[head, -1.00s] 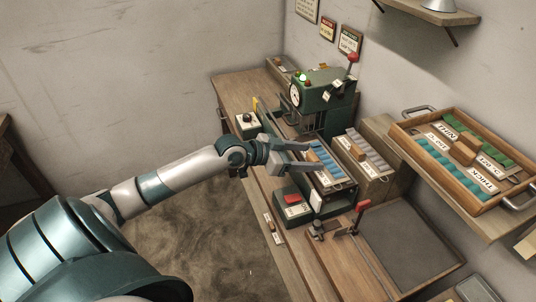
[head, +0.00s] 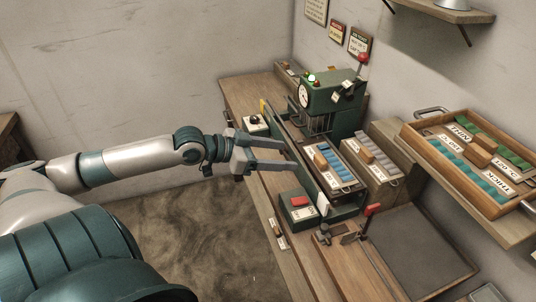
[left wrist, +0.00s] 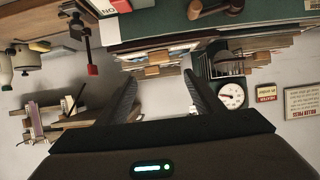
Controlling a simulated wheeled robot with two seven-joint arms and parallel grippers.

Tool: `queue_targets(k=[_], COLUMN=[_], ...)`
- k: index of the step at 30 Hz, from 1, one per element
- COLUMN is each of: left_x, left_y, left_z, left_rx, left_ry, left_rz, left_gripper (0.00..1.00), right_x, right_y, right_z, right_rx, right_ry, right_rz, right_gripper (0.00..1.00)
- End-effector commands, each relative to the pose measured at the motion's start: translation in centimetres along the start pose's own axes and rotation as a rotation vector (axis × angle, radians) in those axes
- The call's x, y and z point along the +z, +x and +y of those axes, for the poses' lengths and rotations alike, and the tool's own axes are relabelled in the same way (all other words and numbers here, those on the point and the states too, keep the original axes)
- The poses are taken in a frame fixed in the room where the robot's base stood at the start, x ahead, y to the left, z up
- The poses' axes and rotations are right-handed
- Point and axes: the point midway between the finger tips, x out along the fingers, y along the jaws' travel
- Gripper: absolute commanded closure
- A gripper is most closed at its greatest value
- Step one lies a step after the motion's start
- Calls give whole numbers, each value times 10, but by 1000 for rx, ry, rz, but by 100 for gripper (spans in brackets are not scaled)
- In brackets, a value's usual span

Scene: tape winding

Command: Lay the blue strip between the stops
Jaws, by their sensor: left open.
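Blue strips (head: 325,160) lie side by side in a small wooden tray on the bench, beside a wooden block and a white label. I cannot single out one strip. My left gripper (head: 289,156) is open and empty, to the left of that tray, above the long green rail (head: 300,150). In the left wrist view its two dark fingers (left wrist: 163,92) stand wide apart with nothing between them. A white piece (head: 322,203) at the rail's near end and a yellow piece (head: 264,107) at its far end may be the stops. My right gripper is not in view.
A green machine with a dial (head: 333,97) stands behind the rail; its gauge also shows in the left wrist view (left wrist: 231,95). A tray of grey strips (head: 382,167) is at right. A red-button box (head: 298,206) sits in front. A larger handled tray (head: 402,146) rests on a shelf.

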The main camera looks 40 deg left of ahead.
Motion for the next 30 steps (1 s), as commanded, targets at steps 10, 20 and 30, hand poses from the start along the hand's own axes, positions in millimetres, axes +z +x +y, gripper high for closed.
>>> queue_targets(k=[10,20,30], left_x=[2,0,-1], left_y=[-21,-33,-35], left_z=[0,1,1], left_rx=[1,2,2], left_ry=[-2,0,1], left_rz=[-3,-1,1], left_gripper=[39,39,39], right_x=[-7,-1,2], right_y=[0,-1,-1], right_z=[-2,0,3], right_rx=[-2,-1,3], right_ry=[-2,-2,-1], right_rz=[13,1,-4], right_gripper=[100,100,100])
